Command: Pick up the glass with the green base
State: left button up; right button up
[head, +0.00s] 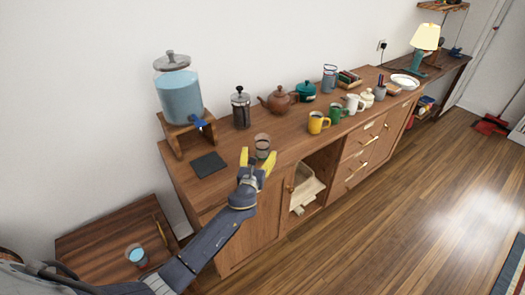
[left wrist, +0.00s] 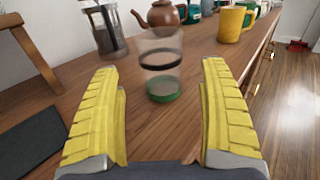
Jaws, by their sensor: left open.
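The glass with the green base (left wrist: 162,68) stands upright on the wooden sideboard top. It is clear, with a dark band around its middle and a green bottom. In the head view the glass (head: 262,143) is near the front edge of the sideboard, just beyond my left gripper. My left gripper (head: 258,157) has yellow fingers and is open. In the left wrist view the glass appears between and ahead of the open fingers (left wrist: 163,95), with space on both sides. My right gripper is not in view.
A dark square mat (head: 209,165) lies left of the glass. A French press (head: 241,109), a brown teapot (head: 279,100) and a yellow mug (head: 317,123) stand beyond it. A water dispenser (head: 178,92) sits on a wooden stand (head: 178,145). Another glass (head: 136,254) is on the low table.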

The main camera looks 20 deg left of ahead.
aim_at(261, 150)
pick_arm(q)
jog(key=shift+w+a, duration=0.15)
jog(key=shift+w, duration=2.65)
jog(key=shift+c, duration=0.5)
jog(key=c, duration=1.3)
jog(key=shift+c, duration=0.3)
jog(key=shift+r, duration=0.25)
